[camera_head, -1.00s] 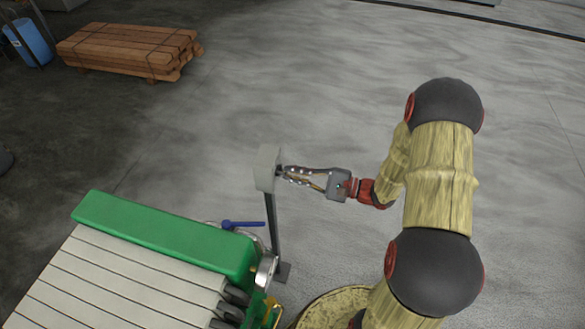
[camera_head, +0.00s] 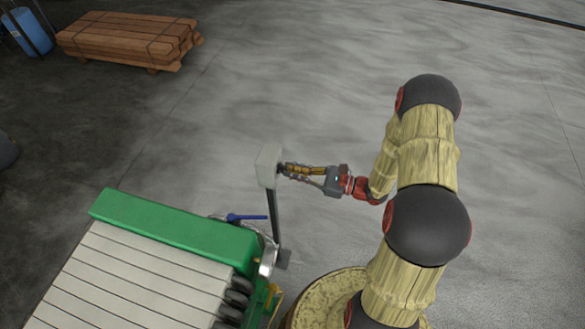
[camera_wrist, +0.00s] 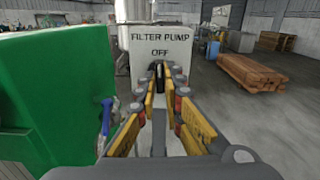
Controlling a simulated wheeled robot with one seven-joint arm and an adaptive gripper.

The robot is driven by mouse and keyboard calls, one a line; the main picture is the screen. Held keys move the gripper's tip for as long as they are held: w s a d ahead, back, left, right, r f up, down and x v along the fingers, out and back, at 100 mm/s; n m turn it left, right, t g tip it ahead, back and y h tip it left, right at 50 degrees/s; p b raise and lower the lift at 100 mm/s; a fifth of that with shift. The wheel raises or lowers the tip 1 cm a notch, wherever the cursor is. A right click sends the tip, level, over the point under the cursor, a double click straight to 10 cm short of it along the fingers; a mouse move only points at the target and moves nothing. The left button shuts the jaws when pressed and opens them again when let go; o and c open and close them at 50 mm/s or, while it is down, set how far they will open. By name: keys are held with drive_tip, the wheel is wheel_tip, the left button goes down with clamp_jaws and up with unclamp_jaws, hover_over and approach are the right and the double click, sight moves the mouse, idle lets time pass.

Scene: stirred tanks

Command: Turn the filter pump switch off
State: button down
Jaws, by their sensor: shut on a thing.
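The filter pump switch box (camera_head: 268,163) is a pale grey box on a dark post. In the wrist view its face (camera_wrist: 140,42) reads "FILTER PUMP" with "OFF" below. A small black switch knob (camera_wrist: 158,70) sits under the word OFF, partly hidden by the fingers. My gripper (camera_head: 284,169) reaches the box from the right. In the wrist view its fingertips (camera_wrist: 160,74) are closed around the knob, one on each side. The knob's exact angle is hard to make out.
A green filter press (camera_head: 180,228) with pale plates stands left of the post; its green side (camera_wrist: 60,95) is close in the wrist view. A blue-handled valve (camera_head: 246,217) sits near the post. Stacked timber (camera_head: 128,40) lies far back. The floor to the right is open.

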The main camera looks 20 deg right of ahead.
drive_tip(key=shift+f+m, duration=0.1)
drive_tip(key=shift+m, duration=0.3)
drive_tip(key=c, duration=1.9)
unclamp_jaws()
drive_tip(key=v, duration=1.2)
